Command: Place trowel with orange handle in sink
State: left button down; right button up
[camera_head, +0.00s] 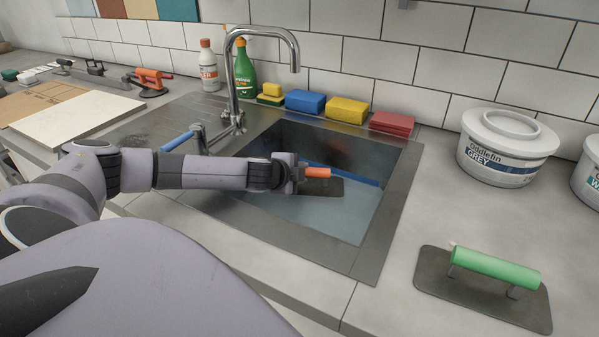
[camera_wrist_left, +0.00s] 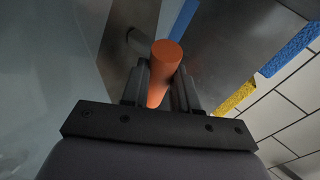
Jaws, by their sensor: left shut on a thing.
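The trowel with the orange handle (camera_head: 317,172) is over the sink basin, its dark plate (camera_head: 325,187) below the handle. My left gripper (camera_head: 299,174) is shut on the orange handle, which also shows between the fingers in the left wrist view (camera_wrist_left: 166,58). The sink (camera_head: 383,215) is a dark metal basin with pale, water-like contents (camera_head: 325,218). Whether the trowel touches anything in the basin I cannot tell. My right gripper is in neither view.
A tall tap (camera_head: 232,75) stands at the sink's back left. Bottles (camera_head: 245,75), sponges (camera_head: 305,101) and red cloths (camera_head: 392,123) line the back. A green-handled trowel (camera_head: 495,266) lies on the right counter, with a white tub (camera_head: 505,150) behind it.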

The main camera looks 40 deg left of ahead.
pick_arm(q)
jog(key=shift+f, duration=0.4)
jog(key=c, duration=0.8)
grip_release()
jog(key=shift+c, duration=0.2)
jog(key=shift+r, duration=0.25)
jog(key=shift+r+p, duration=0.4)
jog(key=shift+r, duration=0.25)
jog(key=v, duration=0.7)
jog(key=shift+s+f+b, duration=0.15)
jog(key=shift+s+b, duration=0.1)
jog(key=shift+b, duration=0.05)
